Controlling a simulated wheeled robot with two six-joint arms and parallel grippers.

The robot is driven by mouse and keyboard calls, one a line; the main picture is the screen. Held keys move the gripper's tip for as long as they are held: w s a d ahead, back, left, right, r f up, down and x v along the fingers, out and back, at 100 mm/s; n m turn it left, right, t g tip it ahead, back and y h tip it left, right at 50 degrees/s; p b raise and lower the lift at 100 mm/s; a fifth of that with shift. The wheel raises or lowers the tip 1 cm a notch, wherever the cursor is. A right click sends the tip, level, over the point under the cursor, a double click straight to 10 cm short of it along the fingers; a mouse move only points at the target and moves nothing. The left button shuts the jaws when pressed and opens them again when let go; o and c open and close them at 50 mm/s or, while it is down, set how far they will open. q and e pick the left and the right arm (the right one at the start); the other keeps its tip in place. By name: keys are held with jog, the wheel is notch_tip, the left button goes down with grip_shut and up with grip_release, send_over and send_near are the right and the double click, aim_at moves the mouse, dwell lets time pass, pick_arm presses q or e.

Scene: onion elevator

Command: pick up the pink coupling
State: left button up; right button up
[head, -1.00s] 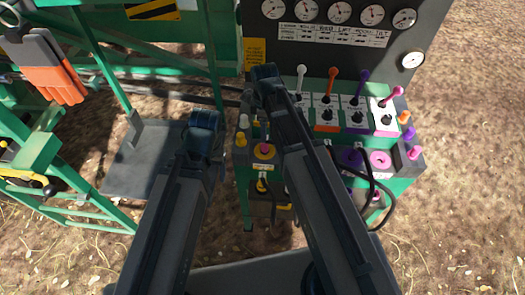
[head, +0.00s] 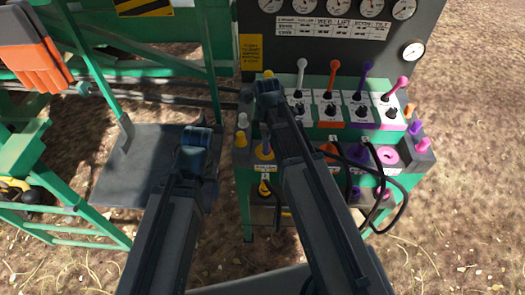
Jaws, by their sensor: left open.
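Several pink parts show in the head view, and I cannot tell for sure which is the coupling. A pink piece (head: 382,193) sits low on the console front, partly behind black hoses. Above it is a pink ring (head: 386,156) with a dark centre, and a pink peg (head: 423,144) stands at the console's right edge. My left gripper (head: 197,138) is open and empty, left of the console and away from the pink parts. My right gripper (head: 267,88) is over the console's left part; its jaws are not clear.
The green console (head: 320,123) carries white, orange, purple and pink levers below a gauge panel (head: 330,45). Black hoses (head: 398,205) loop over its right front. A grey platform (head: 140,165) lies left. Orange gloves (head: 32,65) hang at upper left. Open ground lies right.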

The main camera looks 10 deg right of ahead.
pick_arm(q)
jog(key=shift+f, duration=0.2)
pick_arm(e)
jog(key=shift+d+f, duration=0.1)
jog(key=shift+f, duration=0.1)
grip_shut()
dwell(0.4)
